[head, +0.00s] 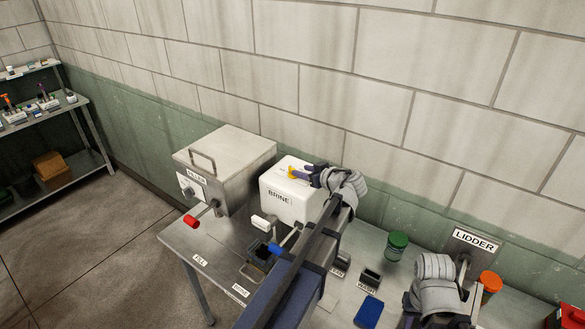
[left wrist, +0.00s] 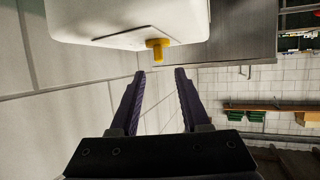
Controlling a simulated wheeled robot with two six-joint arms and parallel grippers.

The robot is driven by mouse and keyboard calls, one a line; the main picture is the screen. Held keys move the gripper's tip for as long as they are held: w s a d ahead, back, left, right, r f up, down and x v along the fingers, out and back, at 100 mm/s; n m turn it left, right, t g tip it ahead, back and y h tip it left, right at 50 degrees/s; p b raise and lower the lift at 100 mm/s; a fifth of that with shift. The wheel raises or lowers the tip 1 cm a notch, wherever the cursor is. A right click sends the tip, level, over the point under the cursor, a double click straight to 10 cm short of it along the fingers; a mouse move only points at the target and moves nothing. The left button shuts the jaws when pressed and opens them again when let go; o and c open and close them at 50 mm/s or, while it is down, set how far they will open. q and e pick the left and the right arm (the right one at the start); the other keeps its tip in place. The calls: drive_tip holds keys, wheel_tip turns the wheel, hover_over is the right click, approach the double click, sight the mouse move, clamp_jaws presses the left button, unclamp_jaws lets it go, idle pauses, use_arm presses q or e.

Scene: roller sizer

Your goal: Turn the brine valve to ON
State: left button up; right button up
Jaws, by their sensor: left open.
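The white box labelled BRINE (head: 283,202) stands on the metal table against the wall. A yellow valve knob (head: 292,173) is on its top in the head view. In the left wrist view the yellow knob (left wrist: 157,46) sticks out from the white box (left wrist: 120,22), next to a thin dark slot or line. My left gripper (head: 304,174) is at the knob; its two dark fingers (left wrist: 160,72) are open and apart, with the knob just beyond the tips, not between them. The valve's ON mark cannot be read. My right arm shows at the lower right, but its gripper does not show.
A metal filler box (head: 228,160) with a red-handled crank (head: 192,221) stands left of the brine box. A blue handle (head: 275,248), green-lidded jar (head: 397,243) and blue block (head: 369,312) are on the table. A LIDDER sign (head: 474,241) stands at right. A shelf (head: 45,118) stands far left.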

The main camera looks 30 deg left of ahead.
sight(293, 168)
use_arm(q)
drive_tip(key=b+x, duration=0.2)
drive_tip(key=x, duration=0.4)
drive_tip(key=shift+d+f, duration=0.15)
drive_tip(key=shift+d, duration=0.05)
drive_tip(key=shift+w+a+f, duration=0.15)
drive_tip(key=shift+w+a, duration=0.1)
drive_tip(key=shift+a, duration=0.35)
clamp_jaws()
